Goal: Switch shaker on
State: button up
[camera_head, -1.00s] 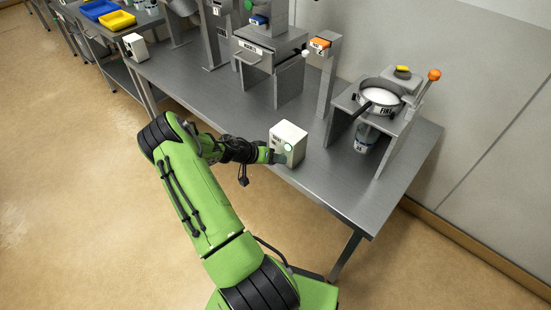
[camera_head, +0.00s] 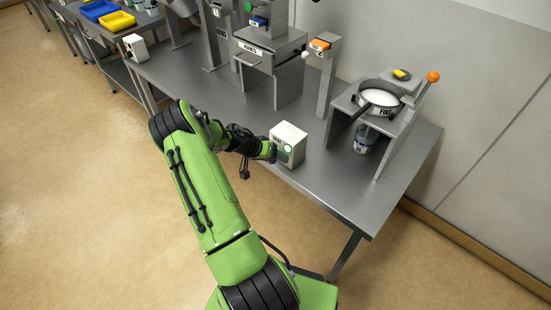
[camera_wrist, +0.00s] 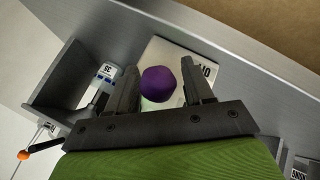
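A small white box (camera_head: 288,144) stands near the front edge of the steel bench, with a pale green round spot on its front. A purple knob (camera_wrist: 158,84) is on the box, which also shows in the wrist view (camera_wrist: 165,50). My gripper (camera_wrist: 160,70) is open, with one finger on each side of the knob and visible gaps between. In the head view my gripper (camera_head: 268,151) is at the left side of the box. The shaker (camera_head: 393,112), a grey stand with a round pan labelled FINE and an orange-tipped lever, stands to the right.
A cup (camera_head: 362,139) sits under the pan, and it also shows in the wrist view (camera_wrist: 106,73). A grey post with an orange-topped part (camera_head: 319,44) and a drawer unit (camera_head: 262,52) stand behind the box. The bench front right of the box is clear.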

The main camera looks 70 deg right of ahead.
jog(key=shift+a, duration=0.1)
jog(key=p+v, duration=0.1)
jog(key=v, duration=1.4)
jog(key=shift+w+r+p, duration=0.15)
jog(key=shift+r+p, duration=0.15)
jog(key=shift+p, duration=0.05)
